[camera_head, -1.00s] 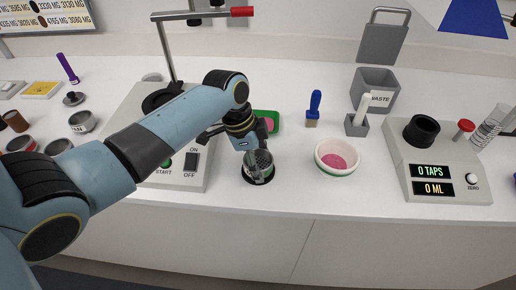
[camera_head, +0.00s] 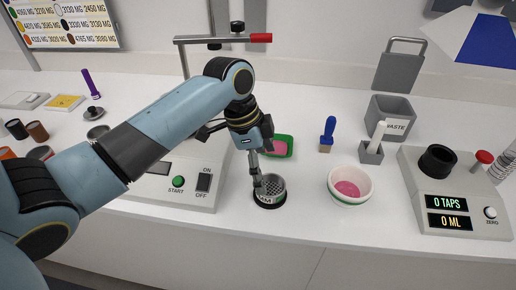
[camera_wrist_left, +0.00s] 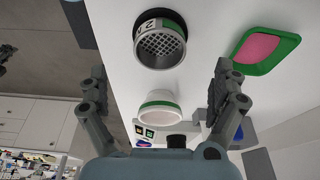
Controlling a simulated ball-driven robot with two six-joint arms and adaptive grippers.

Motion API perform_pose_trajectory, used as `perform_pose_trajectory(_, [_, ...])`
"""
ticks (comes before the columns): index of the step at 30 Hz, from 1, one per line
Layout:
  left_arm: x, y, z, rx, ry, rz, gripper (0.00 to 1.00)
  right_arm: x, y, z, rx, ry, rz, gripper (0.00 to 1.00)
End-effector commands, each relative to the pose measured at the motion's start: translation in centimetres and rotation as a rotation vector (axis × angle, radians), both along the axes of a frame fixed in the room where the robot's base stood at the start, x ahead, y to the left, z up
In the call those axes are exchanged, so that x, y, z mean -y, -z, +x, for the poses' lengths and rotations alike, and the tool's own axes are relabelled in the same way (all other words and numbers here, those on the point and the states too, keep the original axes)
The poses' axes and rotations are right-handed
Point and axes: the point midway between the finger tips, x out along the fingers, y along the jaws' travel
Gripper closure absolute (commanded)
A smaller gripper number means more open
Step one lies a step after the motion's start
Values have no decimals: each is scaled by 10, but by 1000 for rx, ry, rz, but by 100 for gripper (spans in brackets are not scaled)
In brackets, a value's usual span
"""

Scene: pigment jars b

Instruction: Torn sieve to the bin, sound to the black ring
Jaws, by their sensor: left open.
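A round metal sieve (camera_head: 270,187) with a perforated mesh stands in the black ring (camera_head: 268,205) on the counter. In the left wrist view the sieve (camera_wrist_left: 160,43) shows a dark grey rim, a label and green edging; its mesh looks whole there. My left gripper (camera_head: 260,183) is at the sieve's left side in the head view, pointing down. In the wrist view its fingers are spread wide, with nothing between them; contact with the sieve cannot be told. The grey bin marked WASTE (camera_head: 391,108) stands at the back right. My right gripper is not in view.
A white bowl with pink powder (camera_head: 350,184) is right of the sieve. A machine with START and ON/OFF controls (camera_head: 178,190) is on the left, a tap counter (camera_head: 452,190) on the right.

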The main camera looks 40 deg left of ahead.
Motion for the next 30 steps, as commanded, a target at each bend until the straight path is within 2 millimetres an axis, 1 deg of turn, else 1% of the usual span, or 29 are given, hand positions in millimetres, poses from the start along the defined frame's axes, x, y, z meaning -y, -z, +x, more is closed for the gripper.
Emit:
perform_pose_trajectory(1, [-4,-11,-1,2,1,4,3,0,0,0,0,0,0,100])
perform_pose_trajectory(3, [-6,-23,-4,2,1,4,3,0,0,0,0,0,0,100])
perform_pose_trajectory(6, [-9,-35,-6,0,1,2,3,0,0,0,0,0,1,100])
perform_pose_trajectory(9, [-10,-43,-7,1,-1,2,3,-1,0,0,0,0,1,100])
perform_pose_trajectory(13, [-11,-45,-8,-2,0,1,3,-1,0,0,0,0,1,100])
perform_pose_trajectory(30, [-10,-45,-8,-1,0,0,3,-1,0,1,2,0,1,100])
